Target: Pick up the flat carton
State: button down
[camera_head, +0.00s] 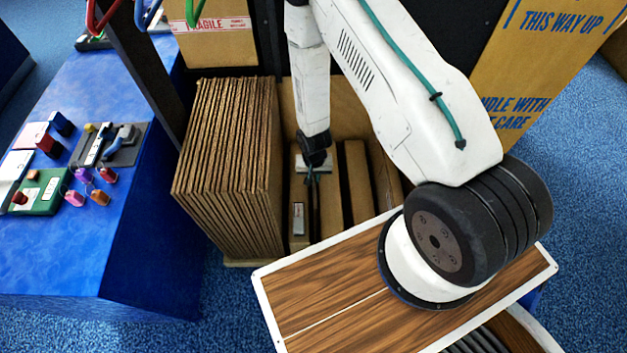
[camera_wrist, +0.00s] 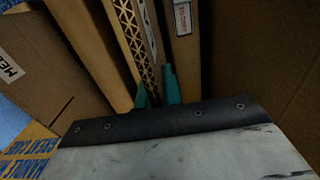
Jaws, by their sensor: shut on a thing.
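My gripper (camera_head: 313,178) reaches down into an open wooden bin behind the wood-topped surface. In the wrist view its two green fingertips (camera_wrist: 156,88) are closed around the top edge of a flat carton (camera_wrist: 138,45), whose corrugated zigzag edge shows between them. The carton stands upright on edge in the bin among other brown panels. Its lower part is hidden. In the head view my wrist covers much of the held carton.
A labelled panel (camera_wrist: 185,45) stands close right of my fingers. A blue table (camera_head: 150,205) with small items is at left. A wood-topped surface (camera_head: 320,290) with white edging lies in front.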

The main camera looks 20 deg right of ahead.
notch_tip(320, 180, up, 56)
dwell(2.2)
